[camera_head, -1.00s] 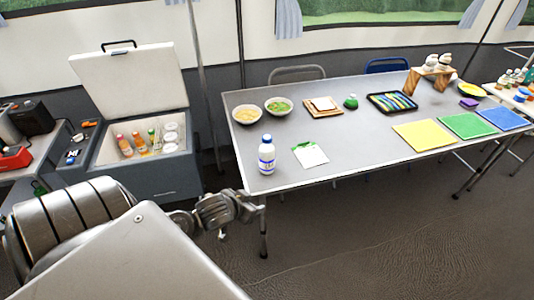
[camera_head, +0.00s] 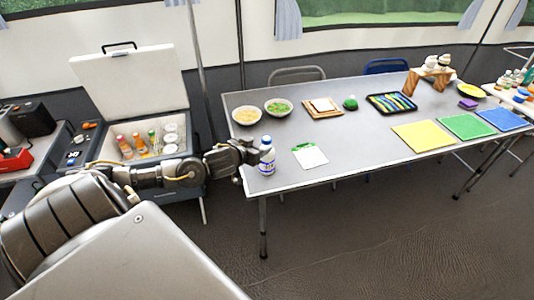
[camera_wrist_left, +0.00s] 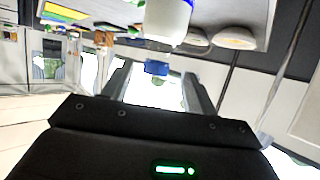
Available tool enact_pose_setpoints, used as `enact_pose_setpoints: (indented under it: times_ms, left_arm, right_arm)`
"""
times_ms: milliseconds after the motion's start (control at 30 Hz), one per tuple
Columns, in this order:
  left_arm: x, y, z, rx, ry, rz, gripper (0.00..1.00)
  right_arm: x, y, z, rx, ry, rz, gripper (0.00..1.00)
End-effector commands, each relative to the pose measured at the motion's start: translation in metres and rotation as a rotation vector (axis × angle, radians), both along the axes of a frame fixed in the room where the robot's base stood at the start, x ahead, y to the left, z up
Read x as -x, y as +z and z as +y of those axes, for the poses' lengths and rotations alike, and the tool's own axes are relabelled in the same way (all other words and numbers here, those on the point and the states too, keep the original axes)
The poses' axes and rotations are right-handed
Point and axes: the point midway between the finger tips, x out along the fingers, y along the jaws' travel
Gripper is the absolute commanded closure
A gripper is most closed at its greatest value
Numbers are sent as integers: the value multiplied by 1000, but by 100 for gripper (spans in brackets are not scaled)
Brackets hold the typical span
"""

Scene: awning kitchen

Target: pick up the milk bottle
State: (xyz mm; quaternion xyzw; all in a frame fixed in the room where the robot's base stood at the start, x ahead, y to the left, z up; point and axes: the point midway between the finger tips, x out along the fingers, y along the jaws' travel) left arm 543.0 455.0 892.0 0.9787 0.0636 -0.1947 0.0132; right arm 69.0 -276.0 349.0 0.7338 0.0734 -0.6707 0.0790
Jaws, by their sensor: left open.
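The milk bottle (camera_head: 267,160) is white with a blue cap and blue label. It stands upright on the near left corner of the grey table (camera_head: 360,130). My left gripper (camera_head: 252,152) is just left of the bottle at about its upper half. In the left wrist view, the picture is upside down and the bottle (camera_wrist_left: 168,20) is partly cut off at the top. Its blue cap (camera_wrist_left: 157,67) appears between the two open fingers (camera_wrist_left: 157,88). I cannot tell whether the fingers touch the bottle. My right gripper is not in view.
A white card (camera_head: 310,158) with a green item lies right of the bottle. Two bowls (camera_head: 246,115) (camera_head: 278,107) stand behind it. An open cooler (camera_head: 142,140) with several bottles is behind my left arm. A yellow mat (camera_head: 429,136) lies farther right.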

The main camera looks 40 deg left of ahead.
Motion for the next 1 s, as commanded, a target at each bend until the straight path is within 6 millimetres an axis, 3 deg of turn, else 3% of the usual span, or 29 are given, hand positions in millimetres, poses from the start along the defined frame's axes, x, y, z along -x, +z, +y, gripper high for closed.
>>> enact_pose_setpoints:
  times_ms: [267, 600, 867, 1000]
  left_arm:
    - [-9, -4, 1, 0, 2, 1, 42]
    - [-49, -22, 3, 0, 1, 1, 42]
    - [-52, -24, 4, -1, 1, 1, 42]
    - [-52, -24, 4, -1, 1, 1, 56]
  right_arm:
    - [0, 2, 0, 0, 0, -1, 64]
    - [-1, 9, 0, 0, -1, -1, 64]
    - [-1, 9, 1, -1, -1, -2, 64]
    - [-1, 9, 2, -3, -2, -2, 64]
